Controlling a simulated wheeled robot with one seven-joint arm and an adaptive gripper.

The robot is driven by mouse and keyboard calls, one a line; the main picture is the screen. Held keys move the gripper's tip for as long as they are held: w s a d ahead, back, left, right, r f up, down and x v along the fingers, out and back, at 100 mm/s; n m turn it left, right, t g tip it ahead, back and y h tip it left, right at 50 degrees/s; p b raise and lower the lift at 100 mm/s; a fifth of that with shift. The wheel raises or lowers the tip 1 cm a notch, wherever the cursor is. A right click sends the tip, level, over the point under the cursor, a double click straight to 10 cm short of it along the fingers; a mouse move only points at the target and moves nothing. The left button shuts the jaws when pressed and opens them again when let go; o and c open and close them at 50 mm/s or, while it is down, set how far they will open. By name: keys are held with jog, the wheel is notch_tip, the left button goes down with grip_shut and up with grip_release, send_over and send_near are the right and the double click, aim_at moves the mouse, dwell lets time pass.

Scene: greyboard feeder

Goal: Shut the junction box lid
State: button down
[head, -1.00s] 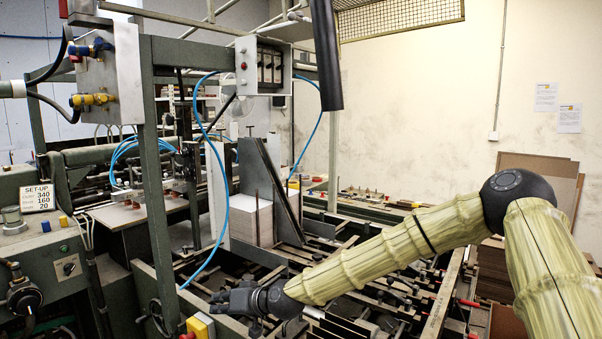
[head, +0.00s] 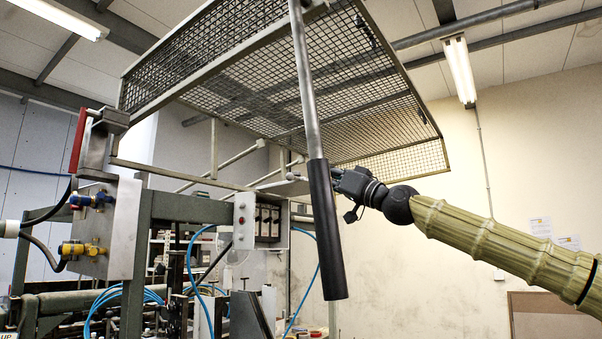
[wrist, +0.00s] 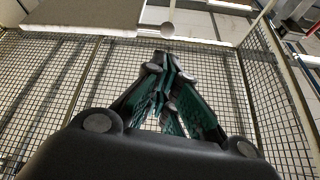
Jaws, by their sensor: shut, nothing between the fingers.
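A grey metal box (head: 114,240) with blue and yellow fittings is mounted on the green frame at the left of the head view. A steel piece with a red strip (head: 92,145) stands up above its top; I cannot tell for sure whether it is the lid. A smaller grey box (head: 244,221) with a red button hangs near the centre. My gripper (head: 340,178) is raised, just right of a hanging black sleeve in the picture and well apart from the left box. Its fingers are shut and empty in the wrist view (wrist: 165,65), which shows no box lid clearly.
A wire mesh guard (head: 290,80) spans overhead, close to my gripper in the picture. A black sleeve (head: 326,230) on a grey rod hangs between my gripper and the boxes in the picture. Blue hoses (head: 195,255) loop below.

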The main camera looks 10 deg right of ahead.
jog(key=w+a+r+p, duration=0.3)
jog(key=w+r+p, duration=0.25)
jog(key=r, duration=0.25)
jog(key=f, duration=0.1)
jog(key=a+f+p, duration=0.1)
jog(key=f, duration=0.2)
jog(key=shift+a+f+p, duration=0.25)
jog(key=shift+f+p, duration=0.05)
